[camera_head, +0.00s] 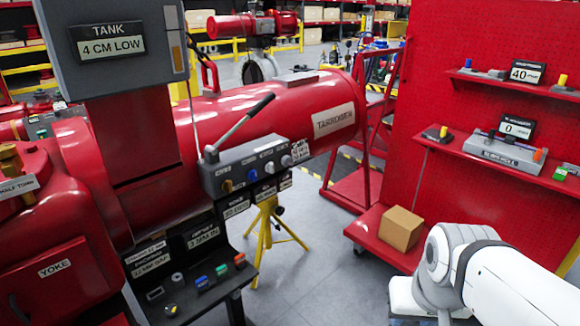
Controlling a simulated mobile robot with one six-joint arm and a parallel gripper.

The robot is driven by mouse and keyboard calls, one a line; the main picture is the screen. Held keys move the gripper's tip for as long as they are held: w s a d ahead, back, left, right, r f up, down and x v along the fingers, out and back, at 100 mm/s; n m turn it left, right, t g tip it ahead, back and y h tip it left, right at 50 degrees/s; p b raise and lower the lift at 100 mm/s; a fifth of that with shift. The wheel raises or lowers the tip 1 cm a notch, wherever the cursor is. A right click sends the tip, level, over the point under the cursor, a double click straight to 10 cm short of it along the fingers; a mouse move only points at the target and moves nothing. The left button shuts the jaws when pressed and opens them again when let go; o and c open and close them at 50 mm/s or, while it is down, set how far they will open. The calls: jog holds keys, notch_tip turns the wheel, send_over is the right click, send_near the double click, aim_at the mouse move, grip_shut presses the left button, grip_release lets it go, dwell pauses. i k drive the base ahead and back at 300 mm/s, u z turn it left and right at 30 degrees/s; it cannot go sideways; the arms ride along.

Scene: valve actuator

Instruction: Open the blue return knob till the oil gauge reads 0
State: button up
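A grey valve block (255,162) with a long black-tipped lever (245,122) stands in front of the red actuator cylinder. A small blue knob (252,175) is on its front face, between a yellow knob (228,186) and paler knobs to the right. The labels by the knobs are too small to read. I cannot tell which display is the oil gauge; a tank sign (107,42) reads "4 CM LOW", and two shelf displays read "40" (526,72) and "0" (516,127). My white arm is at the lower right, away from the block; my gripper does not show.
A yellow tripod (266,225) is under the block. A red cart (362,231) with a cardboard box (401,228) stands at right. Grey floor (310,250) lies open between.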

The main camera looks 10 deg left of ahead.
aim_at(253, 175)
jog(key=u, duration=0.15)
jog(key=i, duration=0.9)
jog(key=z, duration=0.05)
